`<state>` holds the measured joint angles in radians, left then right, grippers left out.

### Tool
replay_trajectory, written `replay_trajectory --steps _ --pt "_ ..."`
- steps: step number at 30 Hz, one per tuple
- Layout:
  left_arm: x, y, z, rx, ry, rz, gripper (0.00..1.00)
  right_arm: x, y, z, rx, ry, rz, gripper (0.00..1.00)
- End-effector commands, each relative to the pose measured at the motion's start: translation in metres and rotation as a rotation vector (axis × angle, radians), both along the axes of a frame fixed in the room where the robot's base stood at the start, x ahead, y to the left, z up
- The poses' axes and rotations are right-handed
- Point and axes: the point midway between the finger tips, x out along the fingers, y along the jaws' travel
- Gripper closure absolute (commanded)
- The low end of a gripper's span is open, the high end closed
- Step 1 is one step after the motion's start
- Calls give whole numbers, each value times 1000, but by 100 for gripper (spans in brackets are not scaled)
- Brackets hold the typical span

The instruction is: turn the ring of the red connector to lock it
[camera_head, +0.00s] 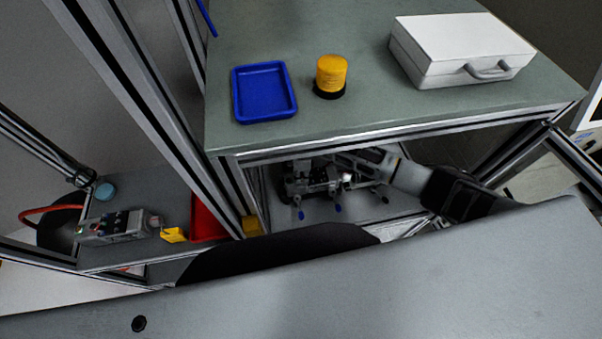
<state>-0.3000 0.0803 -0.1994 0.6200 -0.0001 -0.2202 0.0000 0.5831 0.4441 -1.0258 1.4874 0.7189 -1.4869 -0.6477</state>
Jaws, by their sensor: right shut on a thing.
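My right gripper (345,178) reaches in from the right under the upper worktop, at a dark metal assembly (298,184) on the lower grey shelf. It is shut on a small part there, which the fingers and the shadow hide. Several blue-tipped pieces stick out below the assembly. I cannot make out a red connector or its ring, nor how far the ring is turned. My left gripper is not in view.
The green-grey worktop (350,45) above holds a blue tray (236,95), a yellow-topped button (331,74) and a white case (460,45). Aluminium posts frame the space. At left are a grey control box (115,226) and a red bin (203,220).

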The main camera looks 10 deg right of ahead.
Motion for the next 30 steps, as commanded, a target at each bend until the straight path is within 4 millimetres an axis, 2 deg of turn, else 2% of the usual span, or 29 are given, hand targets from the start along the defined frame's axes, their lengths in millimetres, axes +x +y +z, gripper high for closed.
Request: replay_trajectory --steps 24,30 --pt "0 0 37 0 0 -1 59 0 1 3 3 1 -236 100" --pt "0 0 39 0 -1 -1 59 1 1 1 2 0 -265 100"
